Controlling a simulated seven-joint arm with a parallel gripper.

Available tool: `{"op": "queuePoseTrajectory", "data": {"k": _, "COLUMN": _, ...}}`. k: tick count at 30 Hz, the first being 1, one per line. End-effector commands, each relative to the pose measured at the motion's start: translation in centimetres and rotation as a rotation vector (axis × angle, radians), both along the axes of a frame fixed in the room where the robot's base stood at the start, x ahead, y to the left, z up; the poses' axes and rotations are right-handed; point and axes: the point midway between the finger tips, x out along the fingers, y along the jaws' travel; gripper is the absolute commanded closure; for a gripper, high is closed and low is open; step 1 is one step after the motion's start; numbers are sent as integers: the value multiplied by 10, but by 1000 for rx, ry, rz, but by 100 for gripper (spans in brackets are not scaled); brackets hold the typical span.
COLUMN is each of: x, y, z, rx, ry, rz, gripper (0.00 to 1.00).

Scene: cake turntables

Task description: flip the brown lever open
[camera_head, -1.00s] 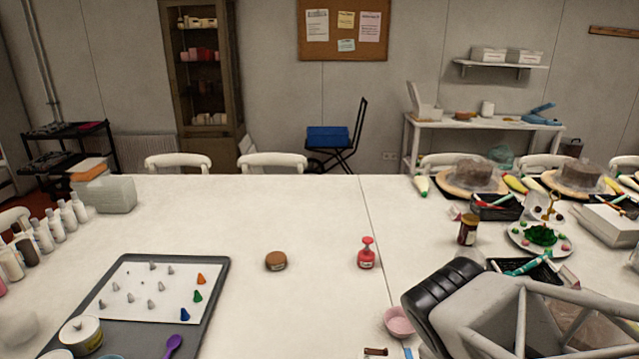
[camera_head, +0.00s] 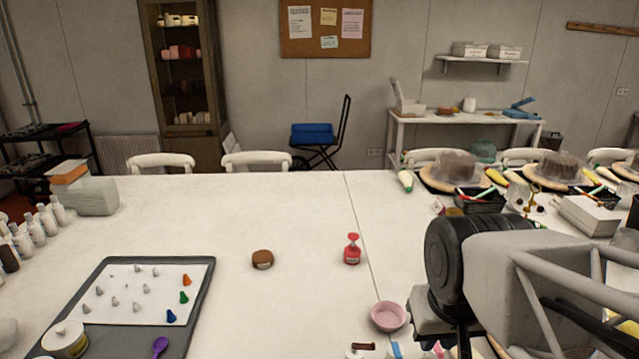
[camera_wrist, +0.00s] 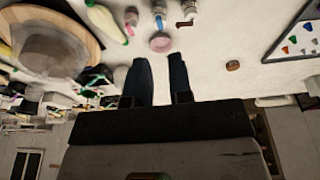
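A small brown bar (camera_head: 363,346), which looks like the brown lever, shows at the bottom edge of the head view. What it sits on is mostly cut off there. In the wrist view a brown lever-like piece (camera_wrist: 186,23) lies near the top, beside a pink bowl (camera_wrist: 160,42). My gripper (camera_wrist: 160,62) shows in the wrist view with two dark fingers apart and nothing between them. The fingertips point toward the bowl and are clear of the lever. In the head view my arm covers the right front, and the fingertips cannot be made out.
The pink bowl also shows in the head view (camera_head: 388,316). A red pump bottle (camera_head: 352,249) and a brown round jar (camera_head: 262,259) stand mid-table. A grey tray (camera_head: 203,291) lies left. Cakes and black bins crowd the right.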

Motion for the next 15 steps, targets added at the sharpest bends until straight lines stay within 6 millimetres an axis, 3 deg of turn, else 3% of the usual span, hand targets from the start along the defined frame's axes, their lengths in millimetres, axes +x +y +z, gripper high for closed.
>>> {"op": "queuePoseTrajectory", "data": {"k": 1, "x": 0, "y": 0, "z": 0, "rx": 0, "ry": 0, "rz": 0, "gripper": 72}}
{"op": "queuePoseTrajectory", "data": {"k": 3, "x": 0, "y": 0, "z": 0, "rx": 0, "ry": 1, "rz": 0, "gripper": 63}}
{"op": "queuePoseTrajectory", "data": {"k": 15, "x": 25, "y": 2, "z": -10, "rx": 30, "ry": 60, "rz": -49, "gripper": 63}}
